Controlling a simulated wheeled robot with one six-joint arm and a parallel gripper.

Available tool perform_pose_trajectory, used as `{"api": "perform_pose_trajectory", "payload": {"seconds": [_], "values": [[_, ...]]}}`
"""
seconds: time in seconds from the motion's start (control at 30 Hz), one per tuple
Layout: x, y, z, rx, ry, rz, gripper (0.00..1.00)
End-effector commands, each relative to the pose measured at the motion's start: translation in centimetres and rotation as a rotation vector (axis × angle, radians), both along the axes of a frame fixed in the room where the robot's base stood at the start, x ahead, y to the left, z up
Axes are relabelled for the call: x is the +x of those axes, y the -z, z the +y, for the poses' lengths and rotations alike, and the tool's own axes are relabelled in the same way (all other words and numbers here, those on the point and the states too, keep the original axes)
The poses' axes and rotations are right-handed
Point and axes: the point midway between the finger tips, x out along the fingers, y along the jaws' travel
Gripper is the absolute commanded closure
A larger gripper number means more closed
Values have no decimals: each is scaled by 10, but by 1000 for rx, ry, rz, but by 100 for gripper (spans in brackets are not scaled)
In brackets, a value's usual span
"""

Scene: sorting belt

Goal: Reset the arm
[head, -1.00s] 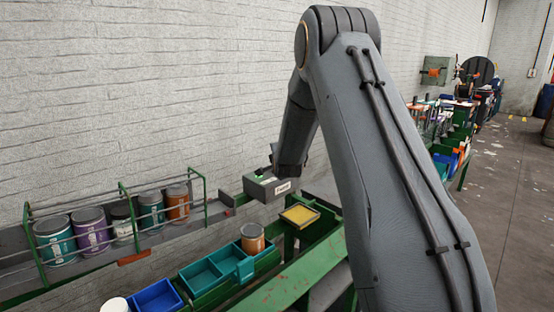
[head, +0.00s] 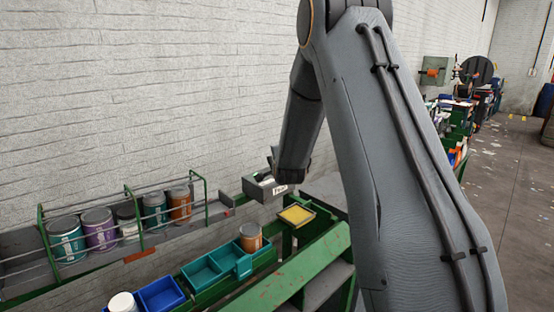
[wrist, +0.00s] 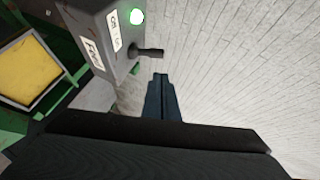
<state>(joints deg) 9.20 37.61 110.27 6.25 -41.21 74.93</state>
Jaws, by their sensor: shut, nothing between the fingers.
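My arm rises through the middle of the head view, its upper bend cut off by the top edge. In the wrist view my gripper (wrist: 160,78) shows as two dark blue-grey fingers pressed together, with nothing between them. It points toward the pale brick wall, beside a grey control box (wrist: 105,35). The box has a green lit button (wrist: 137,17), a dark lever (wrist: 148,53) and white labels. In the head view my wrist hangs beside the same grey box (head: 262,190), in front of part of it. The fingers cannot be made out there.
A yellow pad (head: 297,215) lies in a green frame below the box. Teal bins (head: 202,274) and a blue bin (head: 160,295) stand at the front, with an orange can (head: 251,238) and a white-lidded can (head: 122,303). Several cans stand in the railed rack at left.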

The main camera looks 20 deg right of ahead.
Motion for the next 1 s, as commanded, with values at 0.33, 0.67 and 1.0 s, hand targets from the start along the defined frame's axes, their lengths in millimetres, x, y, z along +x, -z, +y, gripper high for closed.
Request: {"api": "perform_pose_trajectory", "payload": {"seconds": [0.33, 0.67, 1.0], "values": [[-3, -2, 8, -1, -9, 0, 100], [-9, 0, 12, -23, -23, 32, 100], [-159, 48, 92, -432, -455, 587, 100]]}}
